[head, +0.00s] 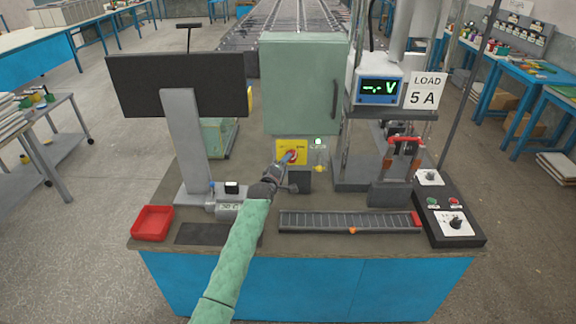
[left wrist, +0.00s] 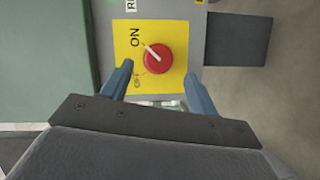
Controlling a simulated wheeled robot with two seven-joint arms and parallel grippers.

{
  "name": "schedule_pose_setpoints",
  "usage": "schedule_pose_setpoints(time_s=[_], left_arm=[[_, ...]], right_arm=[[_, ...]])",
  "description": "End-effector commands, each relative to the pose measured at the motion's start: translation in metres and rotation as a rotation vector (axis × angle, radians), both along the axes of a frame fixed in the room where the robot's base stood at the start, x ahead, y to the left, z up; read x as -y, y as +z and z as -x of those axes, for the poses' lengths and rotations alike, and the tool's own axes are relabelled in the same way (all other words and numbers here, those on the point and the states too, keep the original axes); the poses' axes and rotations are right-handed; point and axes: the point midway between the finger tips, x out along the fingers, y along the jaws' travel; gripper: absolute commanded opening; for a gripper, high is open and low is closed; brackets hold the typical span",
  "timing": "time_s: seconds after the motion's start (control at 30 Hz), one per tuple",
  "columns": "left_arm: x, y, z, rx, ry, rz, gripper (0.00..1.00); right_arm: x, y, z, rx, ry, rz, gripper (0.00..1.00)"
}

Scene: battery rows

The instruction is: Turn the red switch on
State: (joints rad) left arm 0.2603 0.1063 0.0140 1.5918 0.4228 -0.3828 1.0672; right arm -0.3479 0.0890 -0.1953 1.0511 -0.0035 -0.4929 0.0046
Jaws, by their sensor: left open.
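The red switch (left wrist: 157,58) is a round knob with a white pointer line on a yellow plate (left wrist: 180,35), marked ON and OFF. In the left wrist view, turned sideways, the line points to the upper left, towards the ON mark. In the head view the yellow plate (head: 281,147) is below the green cabinet, with the knob partly hidden by my gripper. My left gripper (head: 285,163) is in front of it. In the left wrist view its two open blue fingers (left wrist: 158,82) are on either side of the knob's lower part; contact is not clear.
The green cabinet (head: 303,85) stands behind the switch. A monitor (head: 180,85) is to the left, and a meter (head: 380,90) to the right. A red tray (head: 152,222), a dark slotted strip (head: 345,221) and a black control box (head: 450,215) lie on the bench.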

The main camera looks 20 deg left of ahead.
Motion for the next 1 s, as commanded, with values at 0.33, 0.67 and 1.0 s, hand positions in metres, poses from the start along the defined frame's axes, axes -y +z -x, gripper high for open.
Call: schedule_pose_setpoints(time_s=[0.33,0.67,1.0], left_arm=[[-0.004,0.002,0.037,0.000,0.000,0.000,0.59],[-0.004,0.004,0.041,0.000,0.000,0.000,0.59],[0.001,-0.009,0.055,-0.032,-0.016,-0.047,0.59]], right_arm=[[-0.009,0.017,-0.017,-0.012,-0.007,-0.005,0.30],[-0.009,0.020,-0.018,-0.015,-0.008,-0.005,0.30],[-0.007,0.020,-0.018,-0.015,-0.008,-0.003,0.30]])
